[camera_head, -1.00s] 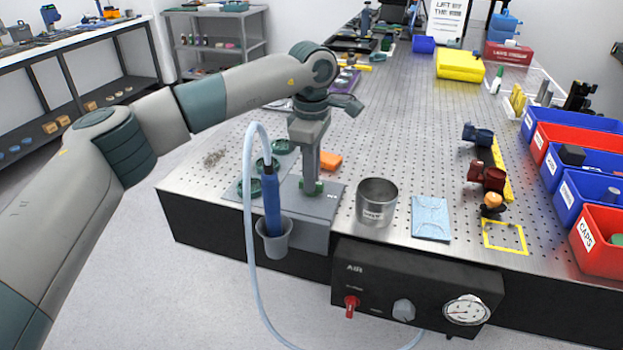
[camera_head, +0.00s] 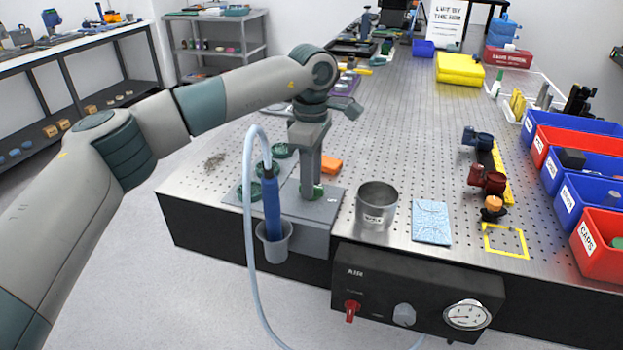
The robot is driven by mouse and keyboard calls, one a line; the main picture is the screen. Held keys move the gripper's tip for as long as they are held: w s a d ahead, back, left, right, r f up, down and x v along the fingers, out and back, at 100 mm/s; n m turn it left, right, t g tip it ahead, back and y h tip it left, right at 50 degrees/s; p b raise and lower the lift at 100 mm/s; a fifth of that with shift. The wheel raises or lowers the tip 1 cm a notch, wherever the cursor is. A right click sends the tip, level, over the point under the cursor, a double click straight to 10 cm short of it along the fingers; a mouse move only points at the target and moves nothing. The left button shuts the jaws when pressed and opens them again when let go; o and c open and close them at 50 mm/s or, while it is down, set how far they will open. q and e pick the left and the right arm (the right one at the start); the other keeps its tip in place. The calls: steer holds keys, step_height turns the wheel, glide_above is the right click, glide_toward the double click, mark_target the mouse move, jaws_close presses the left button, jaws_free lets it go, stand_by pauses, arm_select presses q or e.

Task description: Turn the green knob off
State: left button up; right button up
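The green knob (camera_head: 319,191) is small and sits low on a grey plate (camera_head: 322,208) at the near left of the perforated table. My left arm comes in from the left, and my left gripper (camera_head: 308,194) points straight down at the knob. Its fingertips are right at the knob and hide most of it; a bit of green shows on their right side. The fingers line up in this view, so I cannot tell whether they grip the knob or stand around it. My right gripper is out of view.
A blue handpiece (camera_head: 271,205) with a pale hose stands in a cup (camera_head: 274,246) left of the plate. A metal can (camera_head: 377,207) and a light blue cloth (camera_head: 431,222) lie to the right. The black AIR panel (camera_head: 375,279) hangs at the table's front edge.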

arm_select(q)
steer(key=shift+r, duration=0.65)
step_height(320, 180, up, 16)
steer(key=b, duration=0.1)
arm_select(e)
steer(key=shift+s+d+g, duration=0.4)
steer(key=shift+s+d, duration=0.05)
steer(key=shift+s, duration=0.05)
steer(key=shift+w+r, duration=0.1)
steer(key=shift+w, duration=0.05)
